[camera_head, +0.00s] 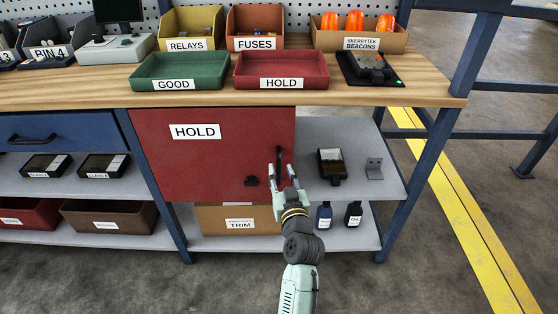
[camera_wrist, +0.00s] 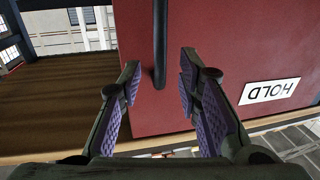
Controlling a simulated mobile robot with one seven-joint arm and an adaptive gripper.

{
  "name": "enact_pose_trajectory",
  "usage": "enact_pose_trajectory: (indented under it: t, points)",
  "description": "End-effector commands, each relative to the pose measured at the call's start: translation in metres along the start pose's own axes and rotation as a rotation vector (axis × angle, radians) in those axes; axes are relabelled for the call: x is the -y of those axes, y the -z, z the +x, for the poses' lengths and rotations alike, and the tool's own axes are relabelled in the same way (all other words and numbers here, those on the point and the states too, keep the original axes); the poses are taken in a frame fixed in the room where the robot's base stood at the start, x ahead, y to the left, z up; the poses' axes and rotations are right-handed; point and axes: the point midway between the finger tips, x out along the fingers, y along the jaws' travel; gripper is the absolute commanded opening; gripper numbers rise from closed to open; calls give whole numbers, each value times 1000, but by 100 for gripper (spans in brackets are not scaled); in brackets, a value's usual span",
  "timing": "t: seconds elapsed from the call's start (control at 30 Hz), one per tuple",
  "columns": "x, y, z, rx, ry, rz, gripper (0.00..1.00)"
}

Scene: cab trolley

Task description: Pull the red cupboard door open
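The red cupboard door (camera_head: 210,160) hangs under the workbench with a white HOLD label. It looks shut in the head view. A dark upright bar handle (camera_head: 279,156) is near its right edge. In the wrist view, the red door (camera_wrist: 225,45) appears turned over, and the handle (camera_wrist: 160,40) reaches down between my two spread fingers (camera_wrist: 160,72). Gaps show on both sides, and neither finger appears to touch the handle.
The open shelf (camera_head: 390,183) to the right holds a dark device and a bracket. A TRIM box (camera_head: 240,220) and two bottles are below. The bench top (camera_head: 435,93) overhangs the door. Floor in front is clear.

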Motion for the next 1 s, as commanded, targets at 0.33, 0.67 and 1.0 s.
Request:
enact_pose_trajectory:
  t: [0.33, 0.67, 1.0]
  points:
    - [0, 1, 41, -1, 0, 0, 31]
    - [0, 0, 42, -1, 0, 0, 29]
    - [0, 0, 42, -1, 0, 0, 7]
